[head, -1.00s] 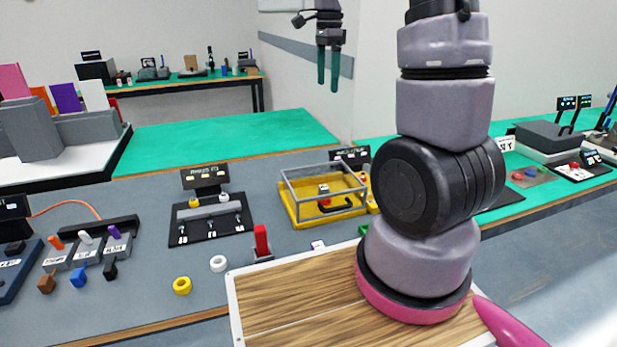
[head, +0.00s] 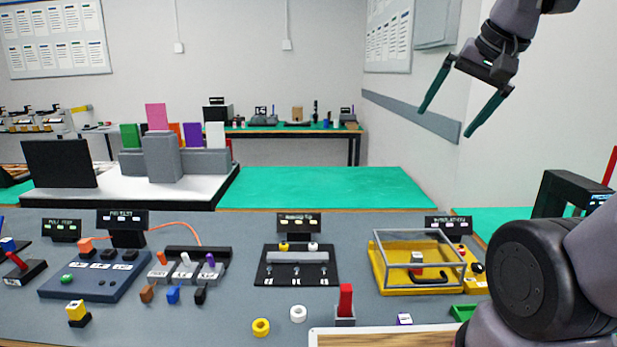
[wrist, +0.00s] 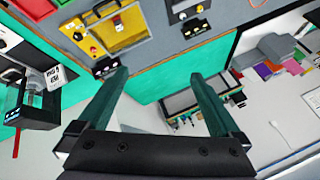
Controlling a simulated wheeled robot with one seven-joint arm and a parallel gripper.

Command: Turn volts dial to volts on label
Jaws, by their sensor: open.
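My gripper (head: 449,120) is open and empty, raised in the air at the upper right of the head view. Its two dark green fingers are wide apart, and they also show in the wrist view (wrist: 160,76). I cannot make out a volts dial in either view. A white label (wrist: 55,77) with short dark writing stands at the left of the wrist view, beside a dark boxy device (wrist: 30,105); its writing is too small to read surely. The gripper touches nothing.
A grey bench holds a blue control panel (head: 92,274), a black switch board (head: 297,280) and a yellow tray with a clear cover (head: 378,283). A black frame (head: 548,190) and my arm fill the right. The green tabletop (head: 330,188) behind is largely clear.

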